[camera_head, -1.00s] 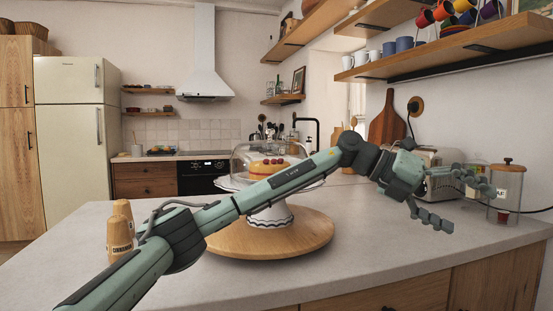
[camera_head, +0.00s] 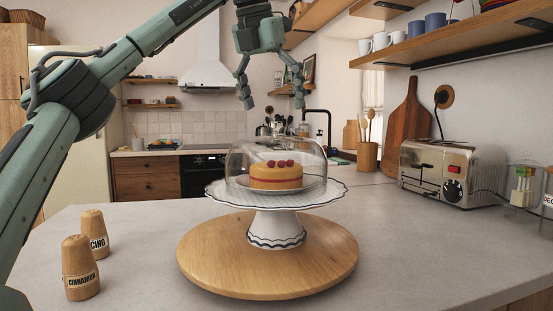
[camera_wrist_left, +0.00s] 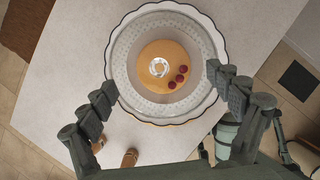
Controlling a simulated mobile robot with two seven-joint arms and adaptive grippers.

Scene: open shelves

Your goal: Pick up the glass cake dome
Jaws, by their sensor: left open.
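The clear glass cake dome (camera_head: 240,152) covers a yellow cake (camera_head: 276,177) with red berries. It sits on a white cake stand (camera_head: 276,232) with a scalloped, dark-edged rim. In the left wrist view the dome (camera_wrist_left: 125,52) is seen from above, its round knob (camera_wrist_left: 159,68) over the cake. My left gripper (camera_head: 272,103) is open and empty, pointing down above the dome with a gap between them. In the left wrist view the open fingers (camera_wrist_left: 160,92) lie on either side of the dome's lower part. My right gripper is not in view.
The stand stands on a round wooden board (camera_head: 215,262) on the grey counter (camera_head: 400,250). Two wooden shakers (camera_head: 81,268) are at the left. A toaster (camera_head: 448,172) and glass jars (camera_head: 522,185) are at the right. Shelves (camera_head: 450,40) hang upper right.

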